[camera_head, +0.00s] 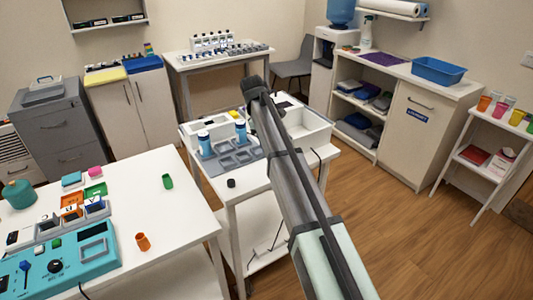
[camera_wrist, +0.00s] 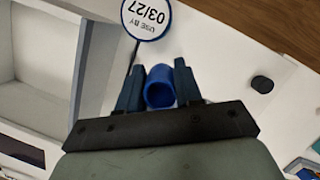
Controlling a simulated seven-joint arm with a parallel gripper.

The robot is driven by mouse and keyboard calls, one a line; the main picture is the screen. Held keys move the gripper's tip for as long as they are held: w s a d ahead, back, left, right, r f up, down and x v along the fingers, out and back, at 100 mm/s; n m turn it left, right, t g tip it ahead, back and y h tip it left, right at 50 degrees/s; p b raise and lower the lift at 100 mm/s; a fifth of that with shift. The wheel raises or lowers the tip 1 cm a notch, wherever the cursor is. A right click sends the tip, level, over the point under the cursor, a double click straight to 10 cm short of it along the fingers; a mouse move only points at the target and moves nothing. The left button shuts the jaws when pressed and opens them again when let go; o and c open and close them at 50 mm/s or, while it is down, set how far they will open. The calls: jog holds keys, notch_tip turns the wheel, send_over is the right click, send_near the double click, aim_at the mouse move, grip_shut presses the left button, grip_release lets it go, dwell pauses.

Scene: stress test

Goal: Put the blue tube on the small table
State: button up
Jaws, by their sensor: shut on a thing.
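A blue tube (camera_wrist: 158,96) shows in the wrist view, its open round end facing the camera. My gripper (camera_wrist: 160,86) is shut on it, with one dark blue finger on each side. Beneath is the white top of a table (camera_wrist: 215,60); I cannot tell whether the tube touches it. In the head view, a small white table (camera_head: 256,186) stands in the middle, and my arm reaches over it. The arm hides my fingers and the tube there.
A round tag (camera_wrist: 147,17) marked "USE BY 03/27" lies just beyond the tube. A white open box (camera_wrist: 40,62) is at left, a black cap (camera_wrist: 262,84) at right. Wooden floor (camera_head: 390,225) is clear at right.

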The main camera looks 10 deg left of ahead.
jog(key=shift+f, duration=2.75)
jog(key=shift+f, duration=0.1)
jog(key=o, duration=1.1)
jog(key=v, duration=1.2)
